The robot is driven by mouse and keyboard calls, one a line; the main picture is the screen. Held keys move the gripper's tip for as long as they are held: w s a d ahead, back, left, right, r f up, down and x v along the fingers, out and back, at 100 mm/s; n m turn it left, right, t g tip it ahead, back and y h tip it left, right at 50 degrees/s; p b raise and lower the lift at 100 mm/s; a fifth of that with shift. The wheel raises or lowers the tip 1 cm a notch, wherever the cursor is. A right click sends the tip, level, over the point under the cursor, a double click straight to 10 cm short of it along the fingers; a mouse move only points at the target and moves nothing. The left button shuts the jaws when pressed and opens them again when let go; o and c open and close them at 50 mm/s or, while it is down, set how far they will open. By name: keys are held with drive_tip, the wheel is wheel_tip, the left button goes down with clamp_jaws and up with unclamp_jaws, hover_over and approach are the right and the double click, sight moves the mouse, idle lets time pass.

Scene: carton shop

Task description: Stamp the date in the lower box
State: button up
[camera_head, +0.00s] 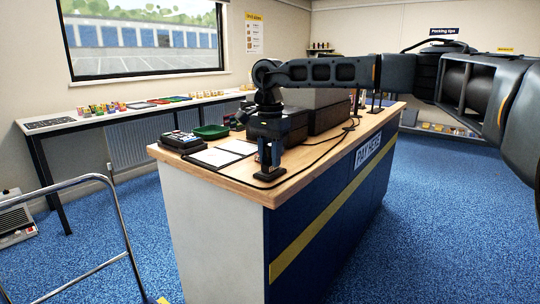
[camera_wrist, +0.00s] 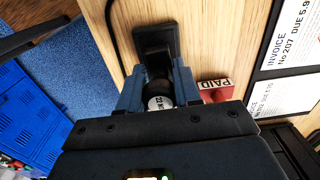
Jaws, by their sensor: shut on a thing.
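My gripper (camera_wrist: 158,92) is shut on a dark stamp with a round white label (camera_wrist: 160,103) on its end; the label's lettering is only partly legible. The stamp is at a black base (camera_wrist: 155,42) on the wooden counter; I cannot tell if they touch. In the head view my gripper (camera_head: 269,160) points down over this base (camera_head: 270,175) near the counter's front corner. An invoice (camera_wrist: 293,38), No 207, lies to the right in the wrist view, with a second invoice (camera_wrist: 268,104) below it. Their lower boxes are not clearly visible.
A red PAID stamp (camera_wrist: 216,91) is close beside the right finger. On the counter (camera_head: 240,182) are a card terminal (camera_head: 181,140), a green tray (camera_head: 211,131) and dark cases (camera_head: 326,117). A black cable (camera_head: 318,141) runs along the top. A metal rail (camera_head: 118,225) stands at left.

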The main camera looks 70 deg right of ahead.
drive_tip(key=shift+r+p, duration=2.15)
drive_tip(key=shift+r, duration=1.35)
